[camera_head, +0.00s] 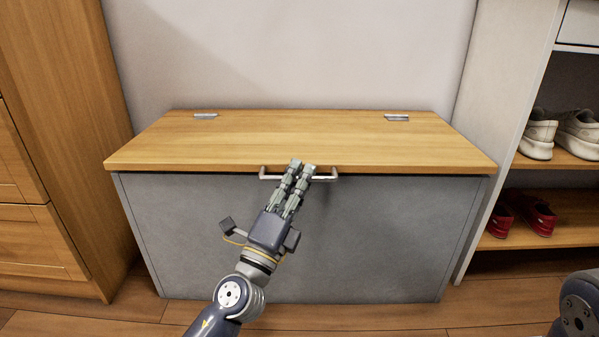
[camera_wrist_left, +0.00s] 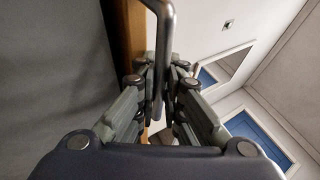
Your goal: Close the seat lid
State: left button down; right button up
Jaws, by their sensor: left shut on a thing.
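The wooden seat lid (camera_head: 300,138) lies level, or very nearly so, across the top of the grey seat box (camera_head: 380,235). A dark line runs under its front edge; I cannot tell whether a small gap is left there. A metal bar handle (camera_head: 327,178) is fixed at the lid's front edge. My left gripper (camera_head: 302,168) reaches up from the front and is shut on the handle near its middle. In the left wrist view the handle (camera_wrist_left: 163,30) passes between the fingers (camera_wrist_left: 158,75). My right gripper is out of view.
Two hinges (camera_head: 397,117) sit at the lid's back edge by the wall. A wooden cabinet (camera_head: 60,130) stands close on the left. A shelf with white shoes (camera_head: 577,135) and red shoes (camera_head: 540,214) stands on the right. The lid's top is bare.

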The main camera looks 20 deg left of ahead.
pick_arm(q)
jog(key=shift+d+f+b, duration=0.15)
jog(key=shift+f+b, duration=0.4)
jog(key=shift+f, duration=0.6)
jog(key=c, duration=1.7)
grip_release()
jog(key=shift+s, duration=0.1)
